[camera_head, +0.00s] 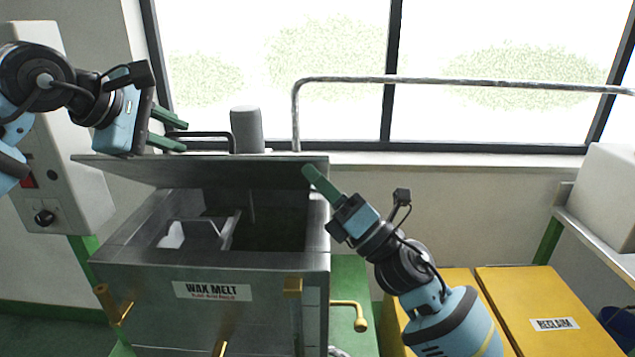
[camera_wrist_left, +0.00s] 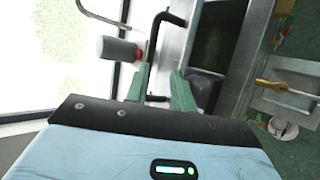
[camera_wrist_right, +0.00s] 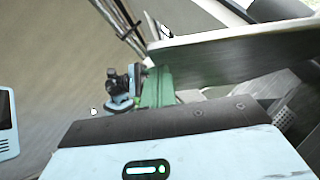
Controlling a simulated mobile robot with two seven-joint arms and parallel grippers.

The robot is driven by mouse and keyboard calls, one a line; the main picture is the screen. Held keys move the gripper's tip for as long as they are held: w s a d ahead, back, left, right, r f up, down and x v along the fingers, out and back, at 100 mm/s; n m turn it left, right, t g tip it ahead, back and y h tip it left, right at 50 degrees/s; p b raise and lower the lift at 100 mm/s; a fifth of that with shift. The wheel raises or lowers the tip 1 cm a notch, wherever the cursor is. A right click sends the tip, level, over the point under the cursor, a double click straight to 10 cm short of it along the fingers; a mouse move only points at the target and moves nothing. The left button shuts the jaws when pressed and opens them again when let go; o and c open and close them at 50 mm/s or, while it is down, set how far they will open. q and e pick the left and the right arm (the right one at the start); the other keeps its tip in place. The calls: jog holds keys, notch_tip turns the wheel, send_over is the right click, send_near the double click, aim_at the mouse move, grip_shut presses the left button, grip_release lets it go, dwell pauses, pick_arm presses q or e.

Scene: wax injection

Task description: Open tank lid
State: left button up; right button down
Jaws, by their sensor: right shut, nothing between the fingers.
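The grey metal tank lid (camera_head: 205,171) is raised and tilted above the wax melt tank (camera_head: 150,240), and the dark inside of the tank shows. A black bar handle (camera_head: 215,134) stands at the lid's far side; it also shows in the left wrist view (camera_wrist_left: 172,18). My left gripper (camera_head: 186,136) is open, with its green fingers apart on either side of the handle. My right gripper (camera_head: 308,171) is shut and empty, its fingertips at the lid's right end. In the right wrist view its fingers (camera_wrist_right: 156,86) are beside the lid (camera_wrist_right: 235,55).
A grey cylinder (camera_head: 246,130) stands behind the lid. A metal rail (camera_head: 450,81) runs across the window. A control box (camera_head: 70,185) is at the left. Yellow-topped bins (camera_head: 525,300) stand at the lower right. Brass handles (camera_head: 348,305) stick out from the tank.

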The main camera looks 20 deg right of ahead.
pick_arm(q)
jog(key=v, duration=0.5)
jog(key=shift+a, duration=0.1)
pick_arm(e)
jog(key=shift+s+a+r, duration=0.15)
